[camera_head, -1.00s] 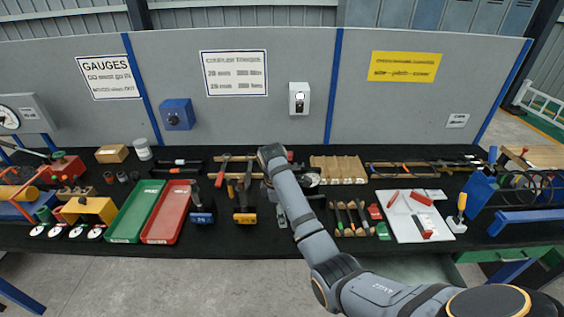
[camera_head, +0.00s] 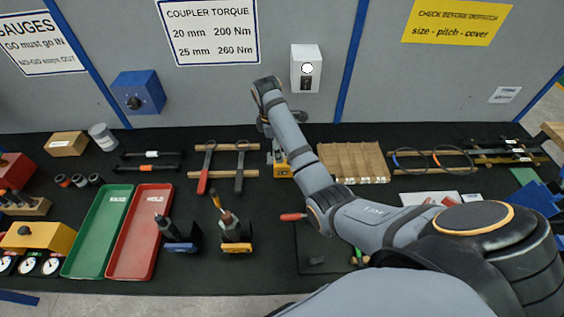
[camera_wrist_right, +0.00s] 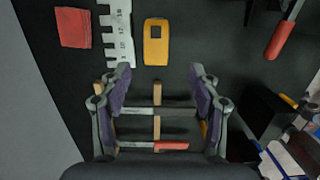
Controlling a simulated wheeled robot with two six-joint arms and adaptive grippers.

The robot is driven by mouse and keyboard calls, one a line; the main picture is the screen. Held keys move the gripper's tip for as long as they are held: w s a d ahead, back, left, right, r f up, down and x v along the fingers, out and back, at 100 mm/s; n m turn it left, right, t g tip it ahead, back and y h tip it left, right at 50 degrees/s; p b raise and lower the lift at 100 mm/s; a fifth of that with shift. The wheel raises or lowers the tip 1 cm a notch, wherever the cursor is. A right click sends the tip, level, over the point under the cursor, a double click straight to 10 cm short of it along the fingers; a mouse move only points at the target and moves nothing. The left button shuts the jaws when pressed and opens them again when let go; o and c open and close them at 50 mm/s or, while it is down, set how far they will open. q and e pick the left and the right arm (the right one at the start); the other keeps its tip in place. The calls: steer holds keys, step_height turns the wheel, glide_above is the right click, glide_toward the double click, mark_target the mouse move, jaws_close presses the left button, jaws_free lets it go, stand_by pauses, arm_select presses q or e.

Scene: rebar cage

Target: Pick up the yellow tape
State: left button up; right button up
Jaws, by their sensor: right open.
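A yellow, rounded rectangular thing with a dark window (camera_wrist_right: 155,42), which looks like the yellow tape, lies on the dark bench top in the right wrist view. My right gripper (camera_wrist_right: 157,82) is open, with its two fingers apart. The yellow thing lies just beyond the fingertips, roughly in line with the gap, and nothing is held. In the head view my right gripper (camera_head: 272,125) is over the back middle of the bench. A yellow patch (camera_head: 283,170) shows beside my arm there, probably the same thing, partly hidden. My left gripper is not in view.
A white notched gauge (camera_wrist_right: 118,35) lies close beside the yellow thing, with a red square (camera_wrist_right: 72,27) further left. A red-handled tool (camera_wrist_right: 282,38) is at right. Green (camera_head: 98,232) and red (camera_head: 140,232) trays, and a wooden rack (camera_head: 352,162), stand on the bench.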

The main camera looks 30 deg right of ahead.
mark_target(283, 166)
steer(key=shift+s+f+b, duration=0.35)
steer(key=shift+f+b, duration=0.2)
steer(key=shift+f, duration=0.1)
steer(key=f+b, duration=0.2)
steer(key=f, duration=0.1)
steer(key=shift+w+d+f, duration=0.1)
steer(key=shift+d+f, duration=0.05)
steer(key=shift+d, duration=0.25)
steer(key=shift+w+d+f, duration=0.2)
steer(key=shift+w+f, duration=0.1)
steer(key=shift+f, duration=0.35)
steer(key=shift+s+d+f+p, duration=0.1)
steer(key=shift+f+p, duration=0.25)
steer(key=shift+f, duration=0.25)
steer(key=shift+s+d+f+p, duration=0.1)
steer(key=shift+f+p, duration=0.2)
steer(key=shift+f, duration=0.25)
step_height(283, 166, down, 2)
steer(key=shift+d, duration=0.15)
steer(key=shift+w+f, duration=0.1)
steer(key=shift+f, duration=0.05)
steer(key=c, duration=0.6)
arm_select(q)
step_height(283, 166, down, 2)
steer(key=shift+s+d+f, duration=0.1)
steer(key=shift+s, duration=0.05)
arm_select(e)
jaws_close()
